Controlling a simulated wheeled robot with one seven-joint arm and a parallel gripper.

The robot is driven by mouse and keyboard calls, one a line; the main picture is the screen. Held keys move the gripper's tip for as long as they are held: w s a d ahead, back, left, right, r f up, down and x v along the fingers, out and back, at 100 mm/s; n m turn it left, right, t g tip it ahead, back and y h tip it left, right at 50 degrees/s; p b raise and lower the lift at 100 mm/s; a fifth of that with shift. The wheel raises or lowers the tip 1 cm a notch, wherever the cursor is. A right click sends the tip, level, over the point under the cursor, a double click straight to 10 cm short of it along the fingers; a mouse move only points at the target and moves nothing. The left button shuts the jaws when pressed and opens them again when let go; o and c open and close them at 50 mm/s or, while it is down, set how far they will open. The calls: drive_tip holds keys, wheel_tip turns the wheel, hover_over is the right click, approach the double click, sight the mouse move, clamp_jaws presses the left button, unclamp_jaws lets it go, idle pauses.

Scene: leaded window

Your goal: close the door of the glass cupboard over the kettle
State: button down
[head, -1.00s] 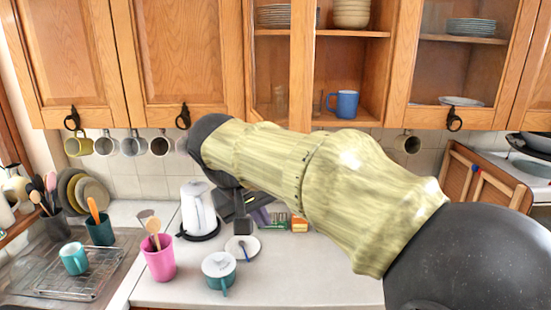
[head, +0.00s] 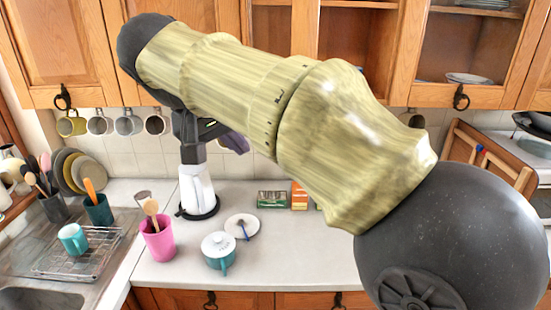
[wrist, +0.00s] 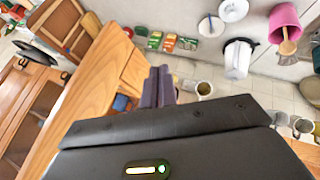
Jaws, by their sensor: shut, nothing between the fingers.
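The glass cupboard (head: 352,8) has a wooden frame and hangs at the top middle of the head view. A wooden upright (head: 305,45) shows in its front. My arm hides its lower part, so I cannot tell how far its door stands open. The white kettle (head: 196,192) stands on its black base on the counter. My gripper (head: 236,143) is shut and empty, its purple fingers just above and right of the kettle in the head view. In the wrist view the shut fingers (wrist: 160,87) appear in front of the cupboard woodwork, and no contact shows.
Several mugs (head: 128,122) hang under the left cupboards. A pink cup (head: 158,240), a teal lidded pot (head: 216,262), a small plate (head: 252,225) and boxes (head: 272,198) stand on the counter. A right glass door (head: 465,50) has a black handle.

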drive_tip(key=w+d+f+p, duration=0.2)
drive_tip(key=w+d+f, duration=0.3)
drive_tip(key=d+f, duration=0.1)
drive_tip(key=shift+d+f+p, duration=0.2)
drive_tip(key=shift+d+p, duration=0.15)
